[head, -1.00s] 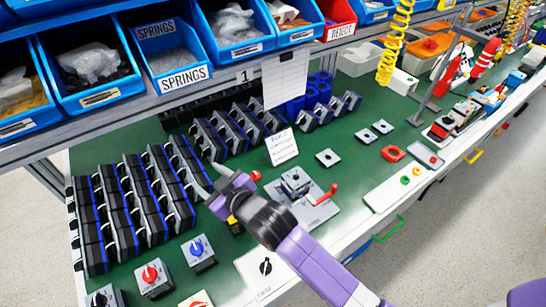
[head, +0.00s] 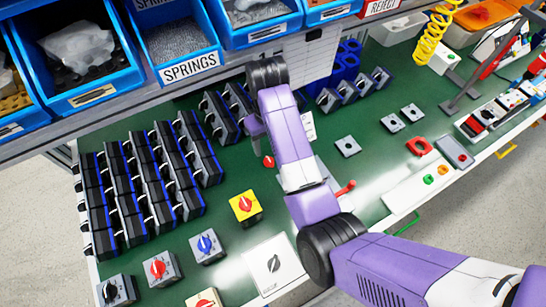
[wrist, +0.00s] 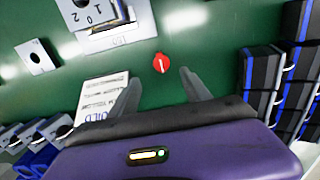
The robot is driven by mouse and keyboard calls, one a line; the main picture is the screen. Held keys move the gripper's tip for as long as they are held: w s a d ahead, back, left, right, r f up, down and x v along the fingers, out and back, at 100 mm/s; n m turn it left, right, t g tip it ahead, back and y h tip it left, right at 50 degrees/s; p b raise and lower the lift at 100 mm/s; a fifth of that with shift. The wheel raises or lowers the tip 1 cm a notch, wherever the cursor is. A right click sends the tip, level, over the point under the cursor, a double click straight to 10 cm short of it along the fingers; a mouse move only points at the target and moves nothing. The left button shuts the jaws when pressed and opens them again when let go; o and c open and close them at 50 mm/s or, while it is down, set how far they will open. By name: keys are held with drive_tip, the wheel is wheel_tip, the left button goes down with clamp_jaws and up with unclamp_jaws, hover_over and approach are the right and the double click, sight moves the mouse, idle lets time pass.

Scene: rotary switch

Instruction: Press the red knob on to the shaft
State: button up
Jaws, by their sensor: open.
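The loose red knob (wrist: 161,63) with a white line lies on the green bench top, also seen in the head view (head: 268,161). My gripper (wrist: 159,75) is open and empty. In the wrist view the knob appears just beyond and between its fingertips, not gripped. In the head view my gripper (head: 256,128) hangs above and left of the knob. The grey switch body marked 1 0 2 (wrist: 97,12) sits on its fixture plate (wrist: 125,33) at the top of the wrist view, partly cut off. My arm hides it in the head view, and its shaft is hard to make out.
Rows of black-and-blue switch bodies (head: 150,180) stand left. A yellow switch with a red knob (head: 245,206) and grey switches with coloured knobs (head: 207,246) stand in front. A printed card (wrist: 101,100) is near the gripper. Blue bins (head: 180,50) hang behind.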

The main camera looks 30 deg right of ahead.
sight(269, 160)
drive_tip(key=f, duration=0.4)
drive_tip(key=f+p, duration=0.1)
drive_tip(key=f, duration=0.2)
drive_tip(key=shift+s+a+f, duration=0.1)
drive_tip(key=shift+s+a, duration=0.1)
drive_tip(key=shift+s, duration=0.15)
clamp_jaws()
